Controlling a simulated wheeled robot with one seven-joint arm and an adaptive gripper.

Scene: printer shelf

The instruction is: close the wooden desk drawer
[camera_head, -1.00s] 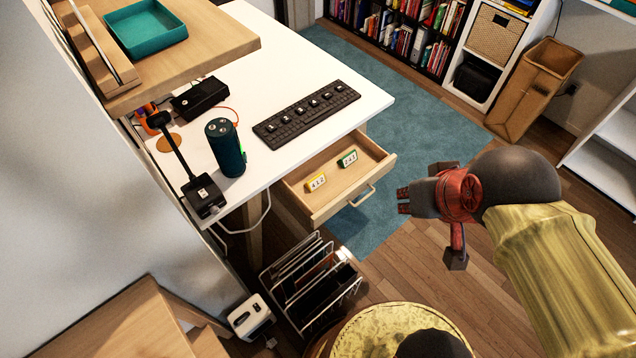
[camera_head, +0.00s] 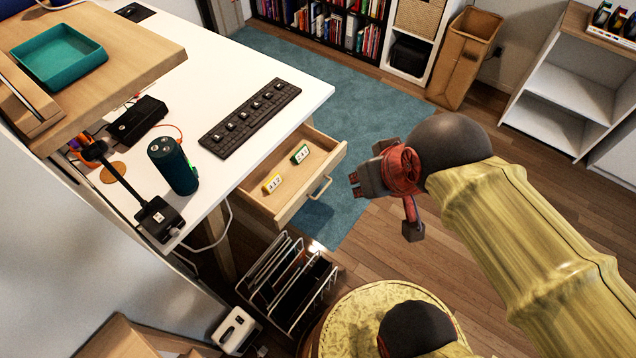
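The wooden desk drawer (camera_head: 296,207) stands pulled out from under the white desk (camera_head: 290,62). Its light handle (camera_head: 320,188) is on the front face. A yellow-and-white block (camera_head: 272,184) and a green-and-white block (camera_head: 300,154) lie inside it. My gripper (camera_head: 355,186) is just to the right of the drawer front, apart from it in the picture, with its fingers pointing left toward the handle. Nothing shows between the fingers. From this angle I cannot tell how far apart the fingers are.
A black keyboard (camera_head: 250,117) and a dark teal speaker (camera_head: 173,166) stand on the desk. A wire rack (camera_head: 288,282) is on the floor below the drawer. A brown bin (camera_head: 464,58) and white shelves (camera_head: 560,105) are beyond. The blue rug (camera_head: 385,98) is mostly clear.

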